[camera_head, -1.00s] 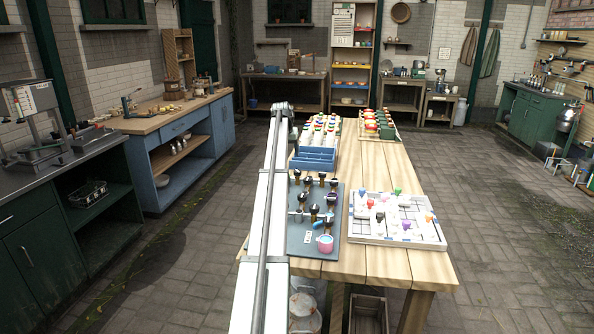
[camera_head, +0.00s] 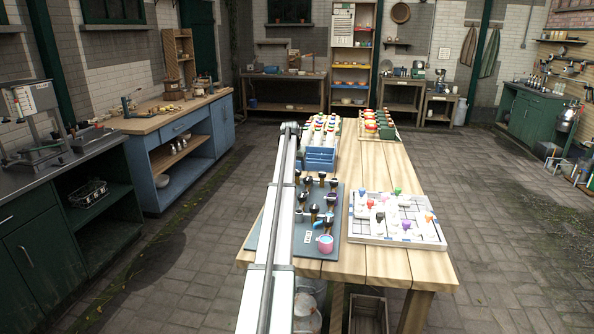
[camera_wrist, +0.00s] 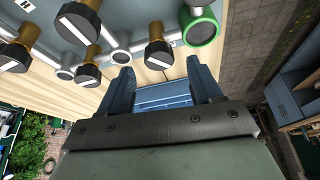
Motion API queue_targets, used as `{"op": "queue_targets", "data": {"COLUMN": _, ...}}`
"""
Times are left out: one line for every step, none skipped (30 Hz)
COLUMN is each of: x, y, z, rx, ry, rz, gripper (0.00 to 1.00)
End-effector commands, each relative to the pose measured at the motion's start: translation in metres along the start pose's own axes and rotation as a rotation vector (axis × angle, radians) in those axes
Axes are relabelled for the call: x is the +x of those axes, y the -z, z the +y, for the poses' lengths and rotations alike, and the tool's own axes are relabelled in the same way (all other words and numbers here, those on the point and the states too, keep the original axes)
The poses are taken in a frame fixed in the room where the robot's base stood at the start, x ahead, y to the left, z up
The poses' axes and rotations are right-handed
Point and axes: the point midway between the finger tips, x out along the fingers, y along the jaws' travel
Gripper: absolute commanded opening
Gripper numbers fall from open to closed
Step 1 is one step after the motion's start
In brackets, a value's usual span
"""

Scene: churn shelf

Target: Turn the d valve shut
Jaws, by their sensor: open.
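A grey valve panel (camera_head: 302,238) lies on the wooden table, carrying several black-knobbed valves (camera_head: 315,209) on pale pipes. In the wrist view, black knobs with white stripes on brass stems show at the upper left, one black knob (camera_wrist: 159,54) near the middle. A pipe end with a green ring (camera_wrist: 201,27) is right of it. Labels are too small or turned to tell which valve is d. My gripper (camera_wrist: 162,84) is open, with two blue fingers apart and nothing between them. It is beside the valves, not visibly touching any. The head view does not show the fingers clearly.
A pink and blue cup (camera_head: 325,243) is at the panel's near right corner. A white gridded tray (camera_head: 396,239) with coloured pieces lies to the right. A blue crate (camera_head: 320,160) with bottles stands behind the panel. Red-topped items on a board (camera_head: 378,126) stand farther back.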

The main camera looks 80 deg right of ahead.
Motion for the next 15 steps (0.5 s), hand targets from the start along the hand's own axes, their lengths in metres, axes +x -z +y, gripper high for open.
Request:
{"op": "queue_targets", "data": {"x": 0.008, "y": 0.0, "z": 0.0, "rx": 0.0, "ry": 0.0, "rz": -0.001, "gripper": 0.64}}
{"op": "queue_targets", "data": {"x": 0.011, "y": 0.0, "z": 0.0, "rx": 0.0, "ry": 0.0, "rz": -0.002, "gripper": 0.64}}
{"op": "queue_targets", "data": {"x": 0.015, "y": 0.0, "z": 0.0, "rx": 0.0, "ry": 0.0, "rz": -0.002, "gripper": 0.64}}
{"op": "queue_targets", "data": {"x": 0.018, "y": 0.0, "z": 0.0, "rx": 0.0, "ry": 0.0, "rz": -0.002, "gripper": 0.64}}
{"op": "queue_targets", "data": {"x": 0.02, "y": 0.0, "z": 0.0, "rx": 0.0, "ry": 0.0, "rz": -0.001, "gripper": 0.64}}
{"op": "queue_targets", "data": {"x": 0.022, "y": 0.0, "z": 0.0, "rx": 0.0, "ry": 0.0, "rz": -0.001, "gripper": 0.64}}
{"op": "queue_targets", "data": {"x": 0.024, "y": 0.0, "z": 0.0, "rx": 0.0, "ry": 0.0, "rz": -0.001, "gripper": 0.64}}
{"op": "queue_targets", "data": {"x": 0.025, "y": 0.0, "z": 0.0, "rx": 0.0, "ry": 0.0, "rz": -0.001, "gripper": 0.64}}
{"op": "queue_targets", "data": {"x": 0.026, "y": 0.0, "z": 0.0, "rx": 0.0, "ry": 0.0, "rz": 0.0, "gripper": 0.64}}
{"op": "queue_targets", "data": {"x": 0.027, "y": 0.0, "z": 0.0, "rx": 0.0, "ry": 0.0, "rz": 0.0, "gripper": 0.64}}
{"op": "queue_targets", "data": {"x": 0.028, "y": 0.0, "z": 0.0, "rx": 0.0, "ry": 0.0, "rz": 0.0, "gripper": 0.64}}
{"op": "queue_targets", "data": {"x": 0.028, "y": 0.0, "z": 0.0, "rx": 0.0, "ry": 0.0, "rz": 0.0, "gripper": 0.64}}
{"op": "queue_targets", "data": {"x": 0.028, "y": 0.0, "z": 0.0, "rx": 0.0, "ry": 0.0, "rz": 0.0, "gripper": 0.64}}
{"op": "queue_targets", "data": {"x": 0.028, "y": 0.0, "z": 0.0, "rx": 0.0, "ry": 0.0, "rz": 0.0, "gripper": 0.64}}
{"op": "queue_targets", "data": {"x": 0.028, "y": 0.0, "z": 0.0, "rx": 0.0, "ry": 0.0, "rz": 0.0, "gripper": 0.64}}
